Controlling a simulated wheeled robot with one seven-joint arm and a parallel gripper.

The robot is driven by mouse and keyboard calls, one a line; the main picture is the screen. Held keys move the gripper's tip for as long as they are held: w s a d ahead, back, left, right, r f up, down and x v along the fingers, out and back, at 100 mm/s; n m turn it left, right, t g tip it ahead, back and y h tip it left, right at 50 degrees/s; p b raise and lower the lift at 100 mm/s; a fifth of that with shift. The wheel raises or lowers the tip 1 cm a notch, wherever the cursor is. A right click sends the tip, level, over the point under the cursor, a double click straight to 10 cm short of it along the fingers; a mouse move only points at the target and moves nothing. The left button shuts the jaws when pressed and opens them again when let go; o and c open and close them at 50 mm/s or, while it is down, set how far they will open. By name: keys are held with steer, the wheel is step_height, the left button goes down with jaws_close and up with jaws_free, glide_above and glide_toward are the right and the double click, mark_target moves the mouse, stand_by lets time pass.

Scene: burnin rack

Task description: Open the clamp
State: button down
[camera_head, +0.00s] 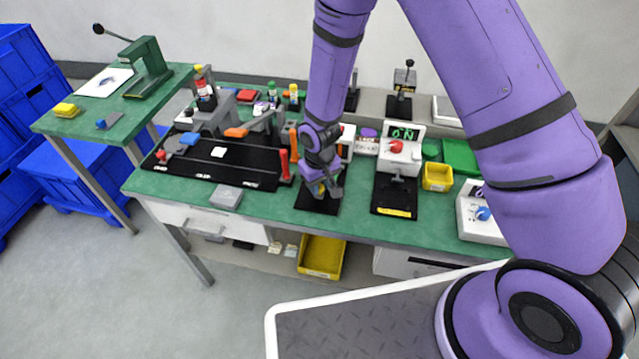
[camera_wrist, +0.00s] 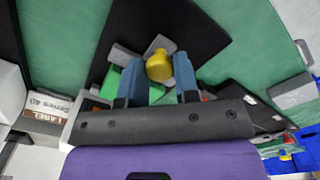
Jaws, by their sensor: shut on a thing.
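My gripper (camera_head: 325,186) is low over a black base plate (camera_head: 316,205) near the front middle of the green bench. In the wrist view, its two blue fingers (camera_wrist: 159,76) are shut on a yellow knob (camera_wrist: 158,66), one on each side. The knob appears to belong to the clamp, which has grey parts (camera_wrist: 124,55) and a green part (camera_wrist: 109,82) and stands on the black plate (camera_wrist: 195,32). Much of the clamp is hidden behind my fingers and palm, so its lever position cannot be told.
Left of my gripper is a black fixture board (camera_head: 200,172) with an upright red handle (camera_head: 284,164). To the right are a device with a lit display (camera_head: 404,134), a yellow bin (camera_head: 437,177) and a white box with a blue knob (camera_head: 482,214). Bare bench (camera_head: 260,210) shows at the front.

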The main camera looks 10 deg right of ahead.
steer(key=shift+s+a, duration=0.25)
steer(key=shift+s, duration=0.35)
steer(key=shift+s+a, duration=0.25)
steer(key=shift+s, duration=0.4)
steer(key=shift+s+a, duration=0.25)
steer(key=shift+s, duration=0.35)
steer(key=c, duration=0.8)
jaws_free()
steer(key=shift+s, duration=0.1)
steer(key=shift+c, duration=0.2)
steer(key=shift+r, duration=0.65)
step_height(320, 180, up, 10)
steer(key=shift+f, duration=0.25)
